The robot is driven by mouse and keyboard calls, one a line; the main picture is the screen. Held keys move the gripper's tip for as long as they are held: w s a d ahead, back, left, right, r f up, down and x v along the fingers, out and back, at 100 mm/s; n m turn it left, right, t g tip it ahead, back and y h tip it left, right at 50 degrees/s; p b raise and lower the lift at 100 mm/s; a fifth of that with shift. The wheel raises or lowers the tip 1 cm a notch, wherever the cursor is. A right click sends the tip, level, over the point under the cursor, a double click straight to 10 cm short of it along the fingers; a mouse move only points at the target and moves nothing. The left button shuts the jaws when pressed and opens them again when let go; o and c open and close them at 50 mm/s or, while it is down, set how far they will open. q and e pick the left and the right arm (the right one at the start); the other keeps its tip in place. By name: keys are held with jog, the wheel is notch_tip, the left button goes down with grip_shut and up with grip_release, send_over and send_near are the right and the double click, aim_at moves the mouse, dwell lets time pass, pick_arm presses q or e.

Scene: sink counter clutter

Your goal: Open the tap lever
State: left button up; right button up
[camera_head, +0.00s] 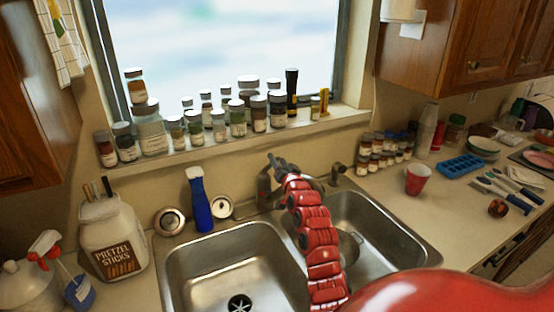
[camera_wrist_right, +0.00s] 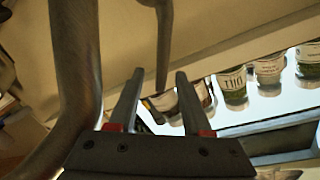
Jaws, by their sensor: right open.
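The grey metal tap stands at the back of the sink, partly hidden behind my red right arm; its body (camera_head: 264,188) shows left of the arm. In the wrist view, a thick curved metal tube of the tap (camera_wrist_right: 76,70) is at the left. The slim tap lever (camera_wrist_right: 164,45) comes down from the top edge, its end between the fingertips in the picture. My right gripper (camera_head: 274,160) is at the tap, and it also shows in the wrist view (camera_wrist_right: 160,72). It is open, with a gap on each side of the lever; contact cannot be told. My left gripper is out of view.
Several jars (camera_head: 238,122) line the window sill behind the tap. A short dark fixture (camera_head: 337,174) is right of the tap. A red cup (camera_head: 417,180) stands on the right counter.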

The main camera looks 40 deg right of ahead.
jog(key=shift+w+d, duration=0.15)
jog(key=shift+w, duration=0.35)
grip_shut()
dwell(1.2)
